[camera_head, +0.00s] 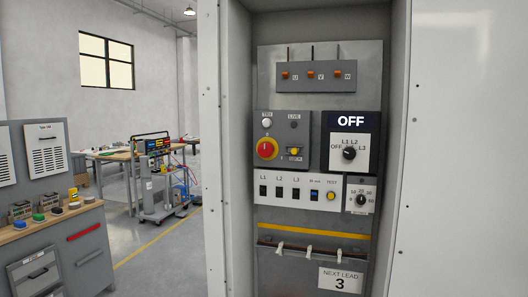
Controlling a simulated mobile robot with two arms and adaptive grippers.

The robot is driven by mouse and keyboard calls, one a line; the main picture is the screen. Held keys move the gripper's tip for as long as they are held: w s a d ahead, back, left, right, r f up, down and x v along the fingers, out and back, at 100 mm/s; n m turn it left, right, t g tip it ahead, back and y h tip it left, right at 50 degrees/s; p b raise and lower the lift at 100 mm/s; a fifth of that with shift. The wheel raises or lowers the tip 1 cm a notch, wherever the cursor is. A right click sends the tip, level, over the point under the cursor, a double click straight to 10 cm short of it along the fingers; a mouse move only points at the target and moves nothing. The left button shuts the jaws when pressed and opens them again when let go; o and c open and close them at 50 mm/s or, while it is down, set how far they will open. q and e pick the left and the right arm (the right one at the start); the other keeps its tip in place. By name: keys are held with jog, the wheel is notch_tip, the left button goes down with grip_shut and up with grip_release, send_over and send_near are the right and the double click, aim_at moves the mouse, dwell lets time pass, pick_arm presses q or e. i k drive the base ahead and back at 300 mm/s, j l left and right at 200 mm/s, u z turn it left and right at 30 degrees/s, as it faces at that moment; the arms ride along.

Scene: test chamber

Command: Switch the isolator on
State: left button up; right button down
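The isolator, seemingly the red rotary handle on a yellow disc (267,149), is on a grey panel (305,160) inside the open cabinet. Its exact pointing is too small to tell. A white button or lamp (266,122) and a dark lamp marked LIVE (293,124) are above it. A small yellow part (294,152) is to its right. The display (351,120) reads OFF. A black selector knob (349,153) below it has the labels OFF, L1, L2 and L3. Neither of my grippers is in view.
Cabinet side walls (233,180) flank the panel. Below are a switch row (289,192), a small dial (361,199), white clips on a rail (310,249) and a NEXT LEAD 3 card (340,280). A workbench (60,218) and an instrument cart (150,180) stand left.

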aim_at(266, 150)
jog(key=j+z, duration=0.2)
jog(key=j, duration=0.4)
jog(key=j+z, duration=0.2)
jog(key=j, duration=0.45)
jog(key=k+j+z, duration=0.2)
jog(key=j, duration=0.4)
jog(key=i, duration=0.05)
